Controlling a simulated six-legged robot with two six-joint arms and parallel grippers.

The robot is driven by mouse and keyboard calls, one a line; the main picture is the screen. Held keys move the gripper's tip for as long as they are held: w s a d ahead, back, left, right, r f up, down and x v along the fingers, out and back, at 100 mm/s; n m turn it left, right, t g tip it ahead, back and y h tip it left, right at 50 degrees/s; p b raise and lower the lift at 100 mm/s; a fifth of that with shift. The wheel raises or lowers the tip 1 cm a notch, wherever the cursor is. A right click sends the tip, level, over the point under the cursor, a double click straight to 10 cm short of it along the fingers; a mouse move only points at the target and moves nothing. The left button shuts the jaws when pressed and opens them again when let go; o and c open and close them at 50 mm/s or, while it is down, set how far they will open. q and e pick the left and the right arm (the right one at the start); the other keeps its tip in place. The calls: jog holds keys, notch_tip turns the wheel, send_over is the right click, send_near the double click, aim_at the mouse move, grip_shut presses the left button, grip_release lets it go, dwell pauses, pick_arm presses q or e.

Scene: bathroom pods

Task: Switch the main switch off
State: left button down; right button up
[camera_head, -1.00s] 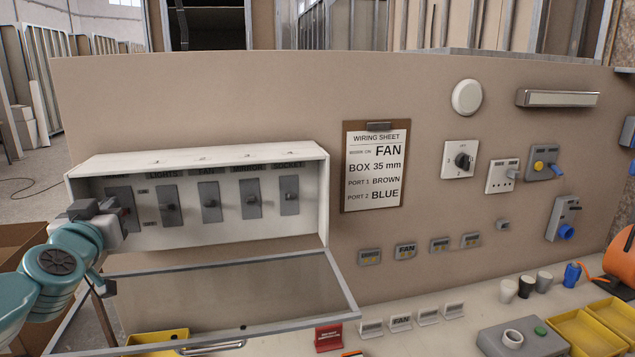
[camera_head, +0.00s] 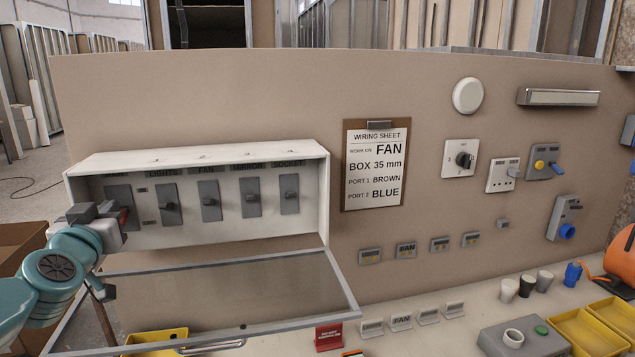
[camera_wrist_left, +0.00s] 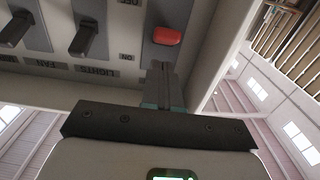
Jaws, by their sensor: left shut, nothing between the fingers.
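The main switch shows in the wrist view as a red lever (camera_wrist_left: 167,36) on a grey plate, between upside-down OFF and ON labels. I cannot tell which position the lever holds. In the head view its plate (camera_head: 119,193) is the leftmost in the white switch box (camera_head: 245,157), partly hidden by my gripper; a small red part shows. My left gripper (camera_head: 118,213) is at this switch, shut and empty. In the left wrist view its fingertips (camera_wrist_left: 160,66) are just below the red lever; contact is unclear. My right gripper is not in view.
The box's clear cover (camera_head: 225,285) hangs open below it. Black levers for lights (camera_head: 168,206), fan (camera_head: 209,201) and others sit to the right. The box's side wall (camera_wrist_left: 215,50) is close to my fingers. A wiring sheet (camera_head: 376,165) hangs on the panel.

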pick_arm(q)
jog(key=v, duration=0.6)
jog(key=shift+s, duration=0.3)
